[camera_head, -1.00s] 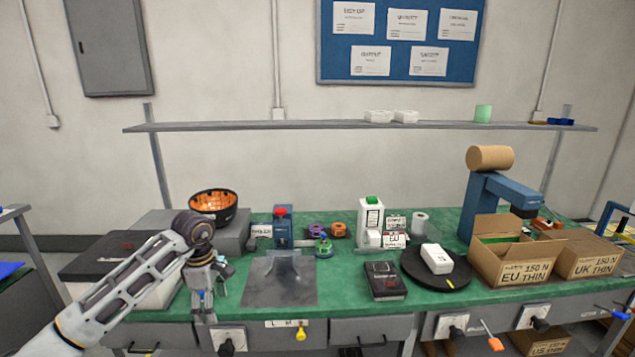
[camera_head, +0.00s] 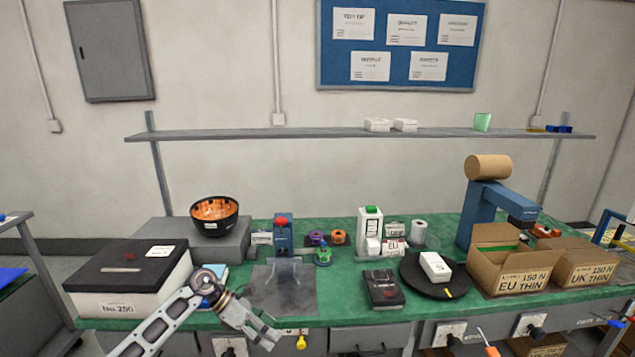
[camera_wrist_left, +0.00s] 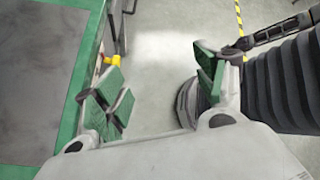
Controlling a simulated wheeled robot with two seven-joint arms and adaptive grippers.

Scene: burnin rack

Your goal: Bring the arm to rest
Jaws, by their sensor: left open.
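My left arm comes in from the lower left in the head view. My left gripper (camera_head: 270,335) hangs in front of the bench's front edge, low and pointing down to the right. In the left wrist view the gripper (camera_wrist_left: 160,90) is open, its green-padded fingers wide apart with only floor between them. It holds nothing. The green bench top (camera_wrist_left: 48,135) with a grey mat (camera_wrist_left: 35,70) lies to the left of the fingers there. My right gripper is not in view.
The bench (camera_head: 345,315) carries a black-lidded box (camera_head: 130,270), a grey mat (camera_head: 283,290), a black turntable (camera_head: 425,285) and open cartons (camera_head: 510,262). Drawer fronts and a yellow key-like item (camera_head: 301,342) are close to the gripper. The floor in front is partly clear.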

